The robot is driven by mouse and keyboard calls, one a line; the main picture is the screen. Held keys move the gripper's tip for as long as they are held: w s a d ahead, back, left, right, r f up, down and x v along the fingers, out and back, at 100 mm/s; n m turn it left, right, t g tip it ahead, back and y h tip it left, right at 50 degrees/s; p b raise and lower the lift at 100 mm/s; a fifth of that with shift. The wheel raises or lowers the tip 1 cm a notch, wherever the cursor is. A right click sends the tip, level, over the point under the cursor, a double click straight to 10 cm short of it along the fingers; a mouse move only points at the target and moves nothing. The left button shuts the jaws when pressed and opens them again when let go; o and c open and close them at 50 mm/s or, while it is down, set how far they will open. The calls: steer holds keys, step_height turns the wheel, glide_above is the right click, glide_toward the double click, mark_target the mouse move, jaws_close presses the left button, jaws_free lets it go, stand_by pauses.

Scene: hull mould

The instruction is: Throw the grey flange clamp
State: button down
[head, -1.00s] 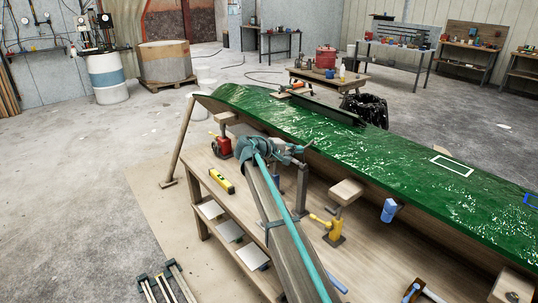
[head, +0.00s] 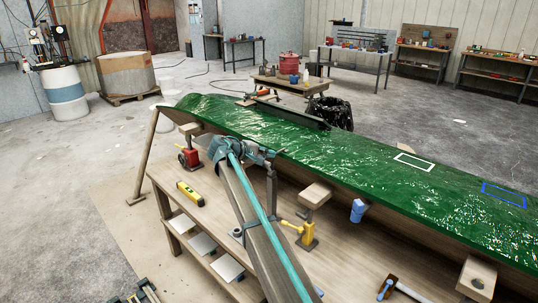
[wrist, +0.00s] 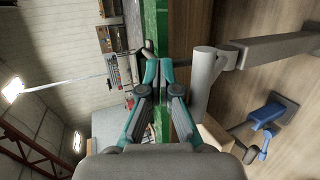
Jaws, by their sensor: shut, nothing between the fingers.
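My gripper (head: 268,154) is at the near edge of the long green hull mould (head: 340,157). In the wrist view its teal fingers (wrist: 158,72) are close together and empty, over the mould's green edge (wrist: 161,25). A grey post-like part with a side arm (wrist: 206,75) stands just right of the fingers in the wrist view, apart from them. It seems to be the grey flange clamp; in the head view a grey upright (head: 271,187) shows below my gripper. My arm hides part of this area.
A blue piece (head: 358,210) is at the mould's side. White (head: 415,162) and blue (head: 503,195) outlines mark the mould. A black-lined bin (head: 330,113) stands behind.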

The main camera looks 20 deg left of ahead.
steer(key=r+b+v, duration=0.1)
steer(key=b+v, duration=0.1)
steer(key=v, duration=1.2)
steer(key=shift+w, duration=0.25)
steer(key=shift+d, duration=0.1)
